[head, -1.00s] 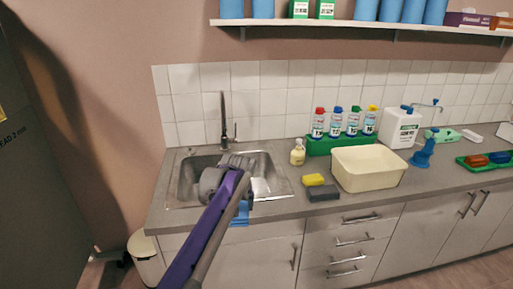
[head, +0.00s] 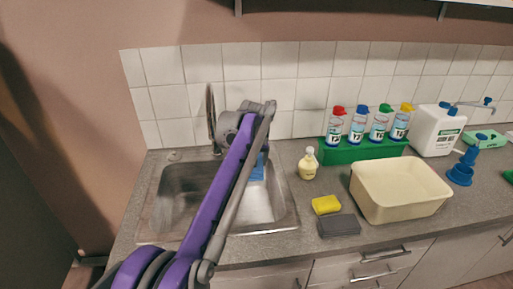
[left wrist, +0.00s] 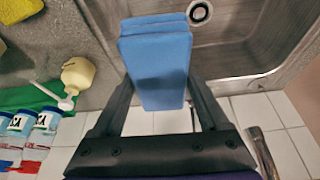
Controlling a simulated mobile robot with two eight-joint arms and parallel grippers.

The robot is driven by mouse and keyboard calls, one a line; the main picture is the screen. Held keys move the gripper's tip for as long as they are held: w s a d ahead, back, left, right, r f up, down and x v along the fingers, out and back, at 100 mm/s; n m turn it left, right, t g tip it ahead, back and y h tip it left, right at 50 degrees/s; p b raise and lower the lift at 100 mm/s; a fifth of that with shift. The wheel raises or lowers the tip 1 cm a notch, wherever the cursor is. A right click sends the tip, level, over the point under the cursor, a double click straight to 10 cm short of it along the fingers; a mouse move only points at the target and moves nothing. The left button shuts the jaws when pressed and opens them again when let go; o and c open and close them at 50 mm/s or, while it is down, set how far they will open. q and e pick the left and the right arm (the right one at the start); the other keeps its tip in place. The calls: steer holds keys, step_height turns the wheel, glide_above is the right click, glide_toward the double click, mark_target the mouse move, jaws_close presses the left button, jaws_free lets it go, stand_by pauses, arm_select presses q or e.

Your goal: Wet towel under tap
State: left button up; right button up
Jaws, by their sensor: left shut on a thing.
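The blue folded towel (left wrist: 158,62) is held between the two fingers of my left gripper (left wrist: 160,88) in the left wrist view. In the head view the towel (head: 257,168) shows partly behind my arm, over the back right of the metal sink (head: 168,205). The grey tap (head: 210,115) stands behind the sink, left of my left wrist; a metal part of it (left wrist: 262,153) shows in the left wrist view. The sink drain (left wrist: 199,12) shows past the towel. My left fingertips are hidden in the head view. My right gripper is not in view.
A cream soap bottle (head: 308,165) stands right of the sink. A yellow sponge (head: 326,204), a dark sponge (head: 339,225) and a cream basin (head: 399,190) lie further right. Several capped bottles stand in a green rack (head: 360,152) by the tiled wall.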

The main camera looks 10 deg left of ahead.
arm_select(q)
steer(key=shift+w, duration=0.1)
steer(key=shift+s+a+f+b, duration=0.1)
steer(key=shift+a+b, duration=0.1)
steer(key=shift+a, duration=0.45)
steer(key=shift+s+a+b, duration=0.1)
steer(key=shift+a+b, duration=0.05)
steer(key=shift+a, duration=0.45)
steer(key=w+a+f, duration=0.1)
steer(key=a+f, duration=0.1)
steer(key=a, duration=0.9)
steer(key=shift+w+a+f+b, duration=0.15)
steer(key=shift+w+a+b, duration=0.1)
steer(key=shift+b, duration=0.15)
steer(key=shift+d, duration=0.1)
steer(key=d, duration=0.8)
steer(key=shift+s, duration=0.45)
steer(key=shift+a, duration=0.1)
stand_by(0.4)
